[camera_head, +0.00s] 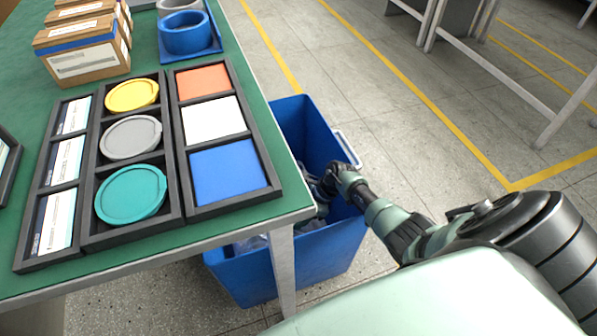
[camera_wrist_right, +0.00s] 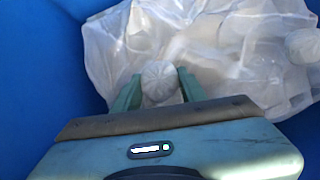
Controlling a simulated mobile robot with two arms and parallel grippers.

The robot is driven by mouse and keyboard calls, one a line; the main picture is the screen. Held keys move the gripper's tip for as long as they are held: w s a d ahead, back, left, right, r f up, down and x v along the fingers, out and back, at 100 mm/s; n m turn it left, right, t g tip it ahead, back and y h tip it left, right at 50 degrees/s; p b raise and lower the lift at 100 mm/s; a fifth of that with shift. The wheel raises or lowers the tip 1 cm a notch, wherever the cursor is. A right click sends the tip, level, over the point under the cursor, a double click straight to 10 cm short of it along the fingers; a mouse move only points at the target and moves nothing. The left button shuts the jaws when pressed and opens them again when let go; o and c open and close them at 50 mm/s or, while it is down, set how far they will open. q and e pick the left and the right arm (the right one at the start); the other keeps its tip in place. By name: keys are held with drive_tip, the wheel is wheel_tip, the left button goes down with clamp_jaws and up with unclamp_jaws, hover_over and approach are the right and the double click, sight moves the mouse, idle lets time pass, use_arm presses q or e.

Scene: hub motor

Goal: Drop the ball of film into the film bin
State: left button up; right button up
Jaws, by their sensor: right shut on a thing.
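The film bin (camera_head: 342,262) is a blue open bin on the floor by the table's right edge. My right arm reaches down into it from the right, and the right gripper is mostly hidden there in the head view. In the right wrist view, my right gripper (camera_wrist_right: 158,88) is shut on a whitish crumpled ball of film (camera_wrist_right: 159,78). The ball sits between the two green fingers, over a heap of clear film in the bin. The bin's blue wall (camera_wrist_right: 45,70) surrounds them. I cannot tell whether the ball touches the heap. My left gripper is not in view.
Clear film (camera_wrist_right: 225,50) fills the bin's bottom, with another whitish ball (camera_wrist_right: 302,46) at the right. Floor to the right is clear.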

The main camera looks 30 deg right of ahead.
drive_tip(key=o, duration=1.3)
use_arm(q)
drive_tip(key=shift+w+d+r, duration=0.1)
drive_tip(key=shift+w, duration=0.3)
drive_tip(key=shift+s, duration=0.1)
use_arm(e)
drive_tip(key=shift+r, duration=0.15)
drive_tip(key=p+v, duration=0.3)
drive_tip(key=shift+r, duration=0.2)
use_arm(q)
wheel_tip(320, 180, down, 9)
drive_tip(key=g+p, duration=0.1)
drive_tip(key=p, duration=0.1)
use_arm(e)
drive_tip(key=v, duration=0.4)
drive_tip(key=shift+d, duration=0.1)
